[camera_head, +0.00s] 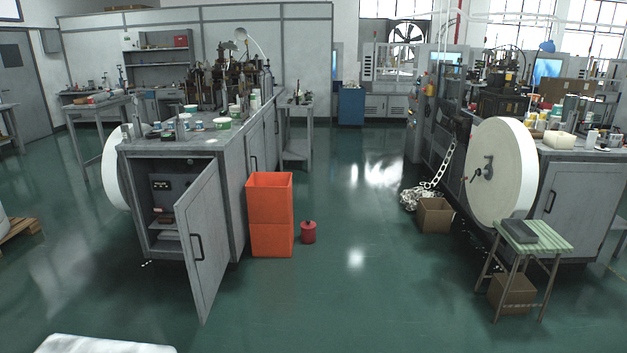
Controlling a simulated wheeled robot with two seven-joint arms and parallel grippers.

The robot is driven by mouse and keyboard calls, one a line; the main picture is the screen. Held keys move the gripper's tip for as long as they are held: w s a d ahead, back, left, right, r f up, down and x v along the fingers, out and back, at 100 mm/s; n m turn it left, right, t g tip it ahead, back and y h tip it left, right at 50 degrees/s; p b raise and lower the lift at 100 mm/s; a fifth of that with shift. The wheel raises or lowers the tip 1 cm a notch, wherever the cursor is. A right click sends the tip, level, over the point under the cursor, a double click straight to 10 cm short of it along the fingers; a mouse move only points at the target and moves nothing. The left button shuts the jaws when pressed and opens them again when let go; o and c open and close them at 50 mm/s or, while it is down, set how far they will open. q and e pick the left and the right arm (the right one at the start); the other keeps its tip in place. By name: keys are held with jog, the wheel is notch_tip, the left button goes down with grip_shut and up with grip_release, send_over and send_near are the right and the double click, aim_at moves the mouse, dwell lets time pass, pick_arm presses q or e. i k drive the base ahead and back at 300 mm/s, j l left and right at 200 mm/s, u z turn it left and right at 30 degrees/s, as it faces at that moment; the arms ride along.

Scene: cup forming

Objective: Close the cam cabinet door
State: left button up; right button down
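The cam cabinet (141,205) is the grey metal machine base at left. Its front door (203,243) stands wide open, hinged on the right side of the opening and swung out toward me. A dark bar handle (196,249) is on the door face. The open cabinet shows a dark inside with a control box (172,184) and a shelf with small items. Neither of my grippers is in view.
Stacked orange bins (270,213) and a red can (308,232) stand right of the cabinet. A white object (95,344) shows at the bottom left edge. A green-topped stool (533,236) and cardboard boxes (434,214) are at right. The middle floor is clear.

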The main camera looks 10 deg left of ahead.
aim_at(200, 213)
jog(key=i+u, duration=0.45)
jog(key=i+l+u, duration=0.2)
jog(key=i+u, duration=0.25)
jog(key=i+l+u, duration=0.25)
jog(key=u, duration=0.2)
